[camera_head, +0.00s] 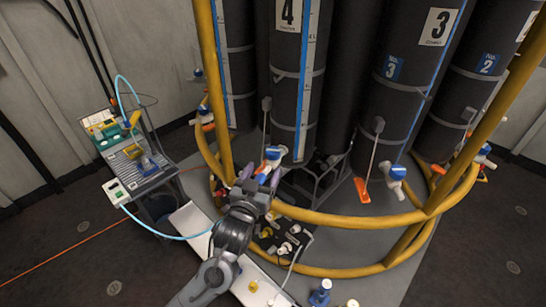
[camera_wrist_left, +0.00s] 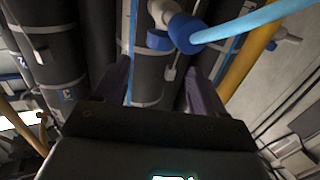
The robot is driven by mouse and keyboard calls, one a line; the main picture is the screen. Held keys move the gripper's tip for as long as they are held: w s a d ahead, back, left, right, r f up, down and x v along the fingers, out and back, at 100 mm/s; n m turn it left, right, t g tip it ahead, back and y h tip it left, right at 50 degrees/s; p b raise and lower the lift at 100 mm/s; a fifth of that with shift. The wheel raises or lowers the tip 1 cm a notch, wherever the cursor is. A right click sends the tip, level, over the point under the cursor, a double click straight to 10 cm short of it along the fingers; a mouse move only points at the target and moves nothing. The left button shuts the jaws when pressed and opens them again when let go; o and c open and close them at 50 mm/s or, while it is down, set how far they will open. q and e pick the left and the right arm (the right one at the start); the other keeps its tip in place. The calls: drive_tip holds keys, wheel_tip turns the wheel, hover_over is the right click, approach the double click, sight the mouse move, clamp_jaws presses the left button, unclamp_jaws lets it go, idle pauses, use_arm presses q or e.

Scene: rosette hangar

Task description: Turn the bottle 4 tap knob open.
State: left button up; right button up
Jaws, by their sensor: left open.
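Bottle 4 (camera_head: 287,50) is a tall dark cylinder with a "4" label at the top centre of the head view. A blue and white tap (camera_head: 275,153) is at its lower end, with an orange piece (camera_head: 263,168) beside it. My left gripper (camera_head: 259,180) is open, just below and in front of this tap. Its purple fingers are apart in the left wrist view (camera_wrist_left: 162,85), with nothing visibly held between them. A blue fitting (camera_wrist_left: 184,32) with a white part shows beyond the fingers there. Whether a finger touches the knob cannot be told. My right gripper is out of view.
A yellow tubular rail (camera_head: 350,220) curves around the bottles. Bottle 3 (camera_head: 405,70) has its own tap (camera_head: 397,174) and an orange tag (camera_head: 362,190). A cart (camera_head: 140,160) with tools stands left. A light-blue hose (camera_wrist_left: 245,22) crosses the wrist view.

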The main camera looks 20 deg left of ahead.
sight(271, 155)
use_arm(q)
drive_tip(key=w+b, duration=0.1)
drive_tip(key=w, duration=0.9)
drive_tip(key=shift+c, duration=0.5)
drive_tip(key=c, duration=0.9)
drive_tip(key=shift+o, duration=0.2)
drive_tip(key=shift+r, duration=0.1)
